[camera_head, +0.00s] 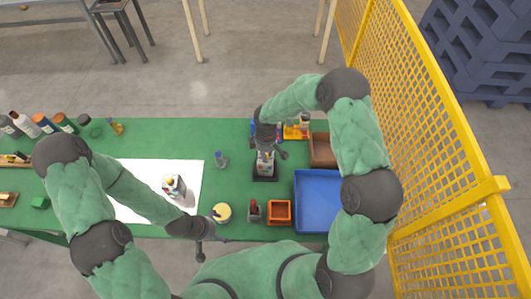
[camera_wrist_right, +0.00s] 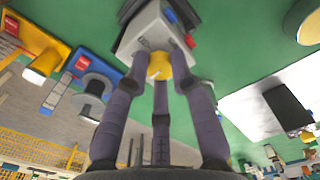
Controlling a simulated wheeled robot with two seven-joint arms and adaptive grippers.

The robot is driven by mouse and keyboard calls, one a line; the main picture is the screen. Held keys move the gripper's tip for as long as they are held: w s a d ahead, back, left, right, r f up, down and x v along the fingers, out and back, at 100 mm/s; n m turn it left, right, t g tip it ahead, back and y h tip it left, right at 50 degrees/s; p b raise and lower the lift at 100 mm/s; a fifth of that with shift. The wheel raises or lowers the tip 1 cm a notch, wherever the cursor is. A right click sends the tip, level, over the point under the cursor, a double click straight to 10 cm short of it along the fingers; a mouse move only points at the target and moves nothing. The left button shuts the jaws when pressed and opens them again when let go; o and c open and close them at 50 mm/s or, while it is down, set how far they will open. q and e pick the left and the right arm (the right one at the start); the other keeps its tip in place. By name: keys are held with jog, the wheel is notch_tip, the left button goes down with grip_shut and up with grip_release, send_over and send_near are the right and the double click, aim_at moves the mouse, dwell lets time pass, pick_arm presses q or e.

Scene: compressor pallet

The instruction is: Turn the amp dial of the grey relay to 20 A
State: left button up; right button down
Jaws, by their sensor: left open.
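A pale grey relay (camera_head: 264,168) stands on a black base at the middle right of the green table. In the right wrist view the relay (camera_wrist_right: 150,32) shows a yellow dial (camera_wrist_right: 159,66) and blue and red parts. My right gripper (camera_head: 267,152) is at the relay; its fingers (camera_wrist_right: 160,58) surround the dial from several sides. I cannot tell whether they press on it, and the dial's scale is not readable. My left gripper (camera_head: 205,238) is open and empty near the table's front edge, apart from the relay.
A blue tray (camera_head: 318,205), a brown bin (camera_head: 322,150) and an orange box (camera_head: 279,212) are on the right. A yellow round container (camera_head: 222,212) is near my left gripper. A yellow fence (camera_head: 420,120) bounds the right side.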

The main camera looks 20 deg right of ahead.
pick_arm(q)
jog(key=shift+f+b, duration=0.75)
pick_arm(e)
jog(key=shift+m, duration=0.6)
pick_arm(q)
jog(key=shift+r, duration=0.1)
pick_arm(e)
jog(key=c, duration=1.1)
grip_release()
jog(key=shift+o, duration=0.2)
jog(key=shift+r, duration=0.1)
notch_tip(320, 180, up, 12)
